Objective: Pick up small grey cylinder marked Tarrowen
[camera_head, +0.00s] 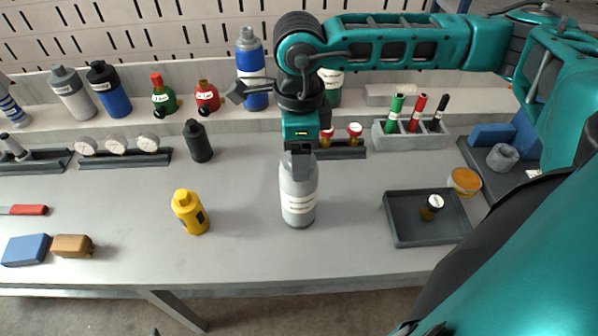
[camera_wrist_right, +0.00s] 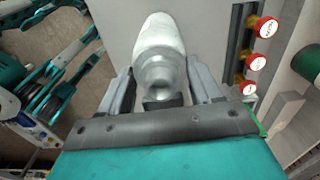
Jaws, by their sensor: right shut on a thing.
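A light grey cylinder, shaped like a bottle with a narrower neck (camera_head: 298,204), is upright at the middle of the table, with a white label too small to read surely. My right gripper (camera_head: 298,158) points down from above and is shut on its neck. I cannot tell whether its base touches the table. In the right wrist view the grey cylinder (camera_wrist_right: 160,50) lies between the two fingers of the right gripper (camera_wrist_right: 160,92).
A yellow bottle (camera_head: 190,213) stands left of the held cylinder, and a black bottle (camera_head: 198,142) behind left. A dark tray (camera_head: 395,231) with a small jar is at right. Several bottles line the back shelf, including another grey one (camera_head: 73,95).

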